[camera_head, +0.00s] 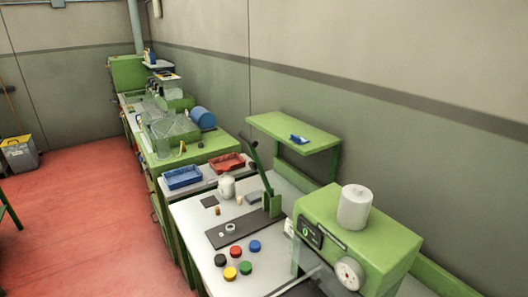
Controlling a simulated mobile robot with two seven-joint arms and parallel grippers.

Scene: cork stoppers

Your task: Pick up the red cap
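The red cap (236,252) lies on the white worktop (200,230), near its front edge. It sits in a small group, with the black cap (220,260) to its left and the blue cap (255,246) to its right. The yellow cap (230,273) and the green cap (245,268) lie just below it in the picture. Nothing covers the red cap. Neither of my grippers is in view.
A dark plate (222,236) with a green lever press (272,204) is behind the caps. A green machine with a dial (349,274) stands to the right. A blue tray (182,178) and a red tray (227,163) are farther back. Red floor (95,220) is open at left.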

